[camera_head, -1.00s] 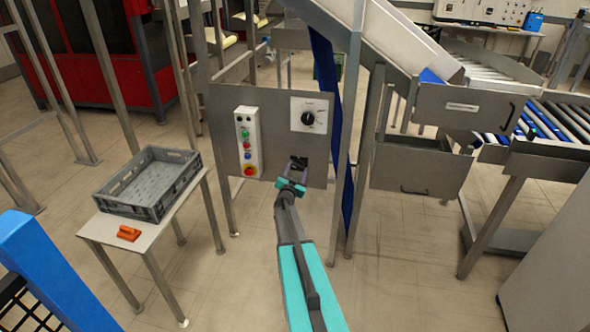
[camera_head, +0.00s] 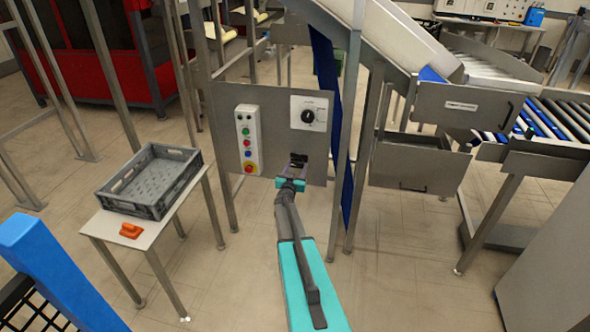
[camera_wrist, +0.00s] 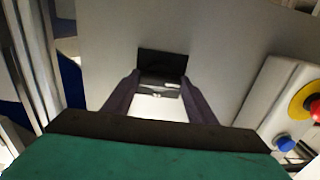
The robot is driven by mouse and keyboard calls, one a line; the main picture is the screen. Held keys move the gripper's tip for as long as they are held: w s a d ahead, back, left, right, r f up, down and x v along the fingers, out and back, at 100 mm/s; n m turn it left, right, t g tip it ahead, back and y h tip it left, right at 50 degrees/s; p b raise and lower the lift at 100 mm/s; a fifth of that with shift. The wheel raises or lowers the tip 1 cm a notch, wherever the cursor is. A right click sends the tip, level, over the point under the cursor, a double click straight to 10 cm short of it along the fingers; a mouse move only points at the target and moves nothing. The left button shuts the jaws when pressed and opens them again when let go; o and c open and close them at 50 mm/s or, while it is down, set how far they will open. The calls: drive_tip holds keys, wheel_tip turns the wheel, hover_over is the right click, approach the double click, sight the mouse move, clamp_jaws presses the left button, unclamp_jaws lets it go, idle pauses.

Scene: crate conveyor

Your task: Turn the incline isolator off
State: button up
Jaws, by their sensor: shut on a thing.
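The isolator (camera_wrist: 161,63) is a black plate with a grey handle on the lower right of a grey metal panel. My gripper (camera_wrist: 160,92) is shut on the grey handle, with one dark finger at each side of it. In the head view my gripper (camera_head: 295,166) reaches the panel from the front and covers most of the isolator. A light patch shows between the fingers in the wrist view. I cannot read the isolator's position marking.
Above is a black dial (camera_head: 308,116) on a white plate. A button box (camera_head: 247,140) with a red emergency stop is to the left. A grey crate (camera_head: 150,212) and an orange object (camera_head: 131,231) stand on a side table. A grey post (camera_head: 352,150) is close on the right.

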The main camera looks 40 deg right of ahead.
drive_tip(key=o, duration=1.1)
drive_tip(key=shift+s+d+r, duration=0.1)
drive_tip(key=shift+s+d, duration=0.15)
drive_tip(key=shift+d, duration=0.1)
drive_tip(key=shift+c, duration=0.2)
drive_tip(key=shift+w+a, duration=0.1)
drive_tip(key=shift+a, duration=0.05)
drive_tip(key=shift+a, duration=0.15)
drive_tip(key=b+v, duration=0.3)
drive_tip(key=v, duration=1)
drive_tip(key=shift+a, duration=0.25)
